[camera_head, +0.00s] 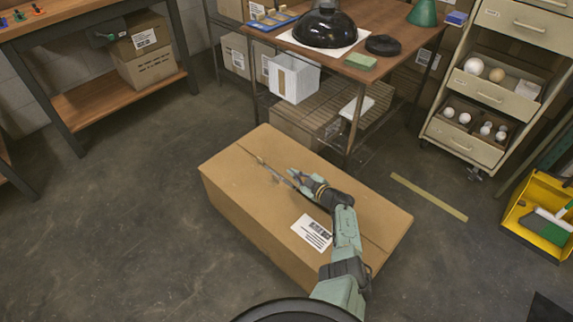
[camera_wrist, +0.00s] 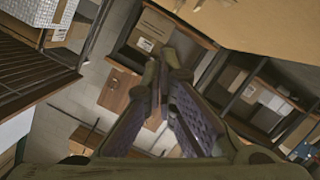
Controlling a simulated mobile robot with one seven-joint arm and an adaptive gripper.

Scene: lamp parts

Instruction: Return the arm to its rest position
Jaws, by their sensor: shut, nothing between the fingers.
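My arm reaches from the bottom of the head view up over a large closed cardboard box (camera_head: 250,205) on the floor. My gripper (camera_head: 276,176) is at the end of the arm, over the box top, pointing up and left in the picture. I cannot tell how high it is above the box. In the wrist view the gripper (camera_wrist: 160,92) shows its two dark fingers with their tips together and nothing between them.
A wooden table (camera_head: 400,38) with a black lamp shade (camera_head: 325,27) stands behind the box. A drawer cabinet (camera_head: 470,150) with bulbs stands right. A yellow bin (camera_head: 535,215) is at the far right. A workbench (camera_head: 70,20) stands upper left. The floor at left is clear.

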